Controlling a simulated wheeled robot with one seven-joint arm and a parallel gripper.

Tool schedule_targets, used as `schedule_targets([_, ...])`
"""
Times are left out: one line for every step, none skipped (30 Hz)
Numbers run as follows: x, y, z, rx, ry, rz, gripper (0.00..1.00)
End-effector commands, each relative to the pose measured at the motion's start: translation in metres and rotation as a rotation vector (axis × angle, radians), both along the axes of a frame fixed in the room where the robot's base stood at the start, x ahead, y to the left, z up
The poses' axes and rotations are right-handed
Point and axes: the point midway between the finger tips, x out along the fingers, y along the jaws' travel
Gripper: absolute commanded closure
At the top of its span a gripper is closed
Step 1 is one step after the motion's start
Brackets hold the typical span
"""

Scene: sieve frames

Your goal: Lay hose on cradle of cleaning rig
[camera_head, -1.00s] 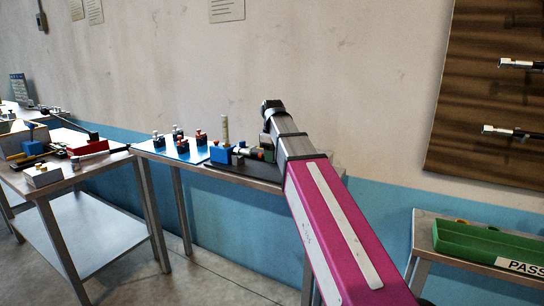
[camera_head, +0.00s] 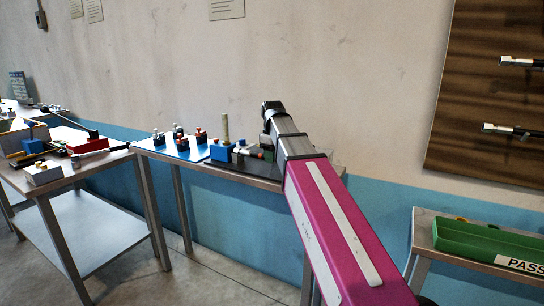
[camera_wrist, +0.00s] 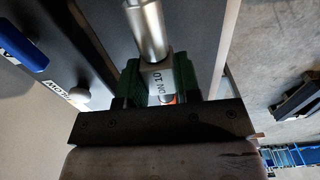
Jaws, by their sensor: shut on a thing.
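My gripper (camera_wrist: 165,88) is shut on a pale metal fitting (camera_wrist: 157,76) marked "DN 10", which sits between green finger pads in the wrist view. A shiny metal cylinder (camera_wrist: 147,28) runs on from it toward the top. The rig stands on the middle bench in the camera_head view, with a blue block (camera_head: 222,153), an upright tan post (camera_head: 226,127) and a dark base plate (camera_head: 290,168). My magenta arm reaches over the rig and hides part of it. I cannot tell whether the fitting touches the cradle.
Small valves stand on a blue mat (camera_head: 178,152). A green tray (camera_head: 480,241) is at right. A cluttered table (camera_head: 75,178) is at left.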

Motion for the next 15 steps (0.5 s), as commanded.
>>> schedule_targets([0.0,0.0,-0.0006,0.001,-0.001,0.0,1.0])
schedule_targets([0.0001,0.0,-0.0003,0.001,-0.001,0.0,0.59])
schedule_targets([0.0001,0.0,-0.0003,0.001,-0.001,0.0,0.46])
schedule_targets([0.0001,0.0,-0.0002,0.001,-0.001,0.0,0.39])
schedule_targets([0.0001,0.0,-0.0003,0.001,-0.001,0.0,0.39])
schedule_targets([0.0001,0.0,-0.0003,0.001,-0.001,0.0,0.39])
schedule_targets([0.0001,0.0,-0.0003,0.001,-0.001,0.0,0.39])
schedule_targets([0.0001,0.0,-0.0003,0.001,-0.001,0.0,0.39])
schedule_targets([0.0001,0.0,-0.0003,0.001,-0.001,0.0,0.39])
schedule_targets([0.0001,0.0,-0.0003,0.0,0.0,0.0,0.39])
schedule_targets([0.0,0.0,-0.0005,0.0,0.0,0.0,0.39])
schedule_targets([0.0001,-0.0001,-0.0001,0.0,0.0,0.0,0.39])
schedule_targets([0.0001,0.0,0.0005,0.0,0.0,0.0,0.39])
schedule_targets([0.0003,0.0,0.0016,0.0,0.0,0.0,0.39])
schedule_targets([0.0004,0.0001,0.0037,0.0,-0.001,0.0,0.39])
